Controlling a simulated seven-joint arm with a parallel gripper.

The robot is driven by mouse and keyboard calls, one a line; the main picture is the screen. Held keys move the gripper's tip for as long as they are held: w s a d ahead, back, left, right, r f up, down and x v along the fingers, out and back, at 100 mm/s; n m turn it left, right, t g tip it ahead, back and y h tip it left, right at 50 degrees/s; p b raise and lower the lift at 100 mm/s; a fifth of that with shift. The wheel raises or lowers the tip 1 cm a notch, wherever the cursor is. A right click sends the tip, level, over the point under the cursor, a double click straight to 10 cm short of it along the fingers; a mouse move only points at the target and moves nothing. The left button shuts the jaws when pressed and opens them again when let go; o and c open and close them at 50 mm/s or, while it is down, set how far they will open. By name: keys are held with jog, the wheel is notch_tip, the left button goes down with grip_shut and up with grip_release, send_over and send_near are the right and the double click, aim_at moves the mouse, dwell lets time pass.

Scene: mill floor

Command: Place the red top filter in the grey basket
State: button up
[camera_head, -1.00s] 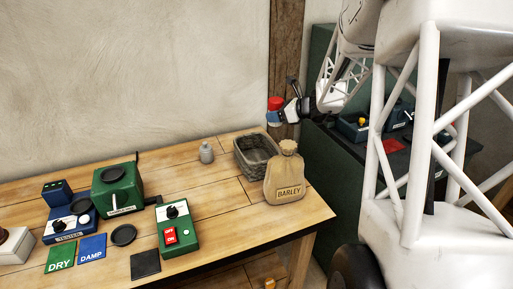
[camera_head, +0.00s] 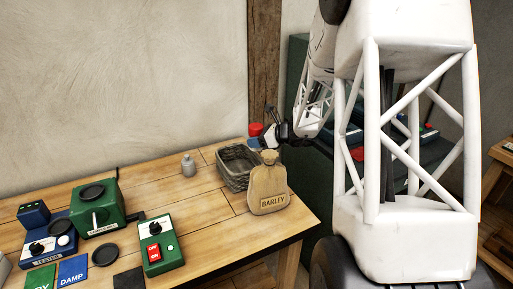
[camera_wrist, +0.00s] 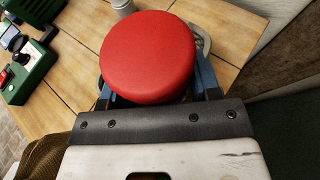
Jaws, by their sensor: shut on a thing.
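The red top filter (camera_head: 256,129) has a round red cap over a blue-grey body. My gripper (camera_head: 268,136) is shut on it and holds it upright, beyond the grey basket's back right corner in the head view. In the wrist view the red cap (camera_wrist: 148,57) fills the middle between the jaws and hides the filter's body. The grey woven basket (camera_head: 236,179) stands on the table and looks empty, though its inside is only partly visible.
A barley sack (camera_head: 267,185) stands at the basket's front right. A small grey bottle (camera_head: 188,166) is to its left. A green switch box (camera_head: 156,243), a green machine (camera_head: 97,207) and a tester (camera_head: 48,243) are further left. A green cabinet stands behind my arm.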

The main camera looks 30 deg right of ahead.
jog(key=shift+f, duration=1.85)
jog(key=shift+f, duration=0.35)
jog(key=o, duration=1)
jog(key=shift+r, duration=0.1)
jog(key=shift+r, duration=0.3)
jog(key=v, duration=1.2)
jog(key=shift+f, duration=0.1)
